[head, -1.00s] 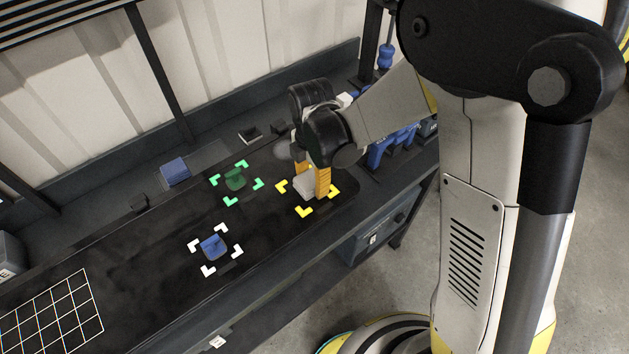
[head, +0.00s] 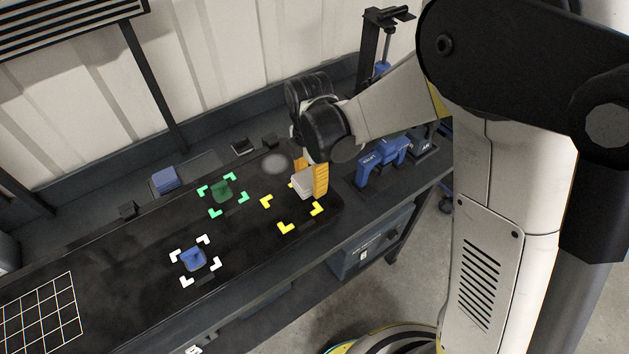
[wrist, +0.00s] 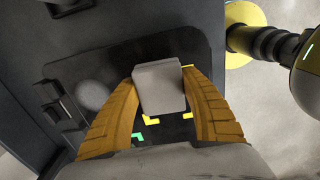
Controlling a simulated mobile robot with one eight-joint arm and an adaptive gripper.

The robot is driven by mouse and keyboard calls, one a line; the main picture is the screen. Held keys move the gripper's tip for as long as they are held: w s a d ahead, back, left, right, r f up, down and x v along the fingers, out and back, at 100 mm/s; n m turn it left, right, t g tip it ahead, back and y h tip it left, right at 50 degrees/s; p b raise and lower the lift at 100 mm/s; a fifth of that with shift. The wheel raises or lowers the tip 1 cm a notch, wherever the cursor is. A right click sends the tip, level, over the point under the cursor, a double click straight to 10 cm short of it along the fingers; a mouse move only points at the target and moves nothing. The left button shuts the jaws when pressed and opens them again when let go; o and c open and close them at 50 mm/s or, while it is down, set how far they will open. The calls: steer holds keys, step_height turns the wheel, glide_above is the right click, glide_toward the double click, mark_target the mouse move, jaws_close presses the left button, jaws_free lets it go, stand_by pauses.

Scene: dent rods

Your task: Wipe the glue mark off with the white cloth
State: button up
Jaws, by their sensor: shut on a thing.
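My gripper (head: 312,180) has orange fingers and is shut on the white cloth (head: 303,187), a small pale folded block. The cloth also shows between the fingers in the wrist view (wrist: 159,87). It is over the far side of the yellow corner marks (head: 287,227) and appears raised off the dark mat. A round, pale grey smudge, seemingly the glue mark (head: 275,164), lies on the bench to the left of my gripper in the head view. It also shows left of the fingers in the wrist view (wrist: 92,95).
A blue block (head: 165,180) is at the back left. A blue tool (head: 383,160) stands right of my gripper. A white grid (head: 42,314) is front left.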

steer(key=shift+r+p, duration=1.15)
steer(key=shift+r, duration=0.9)
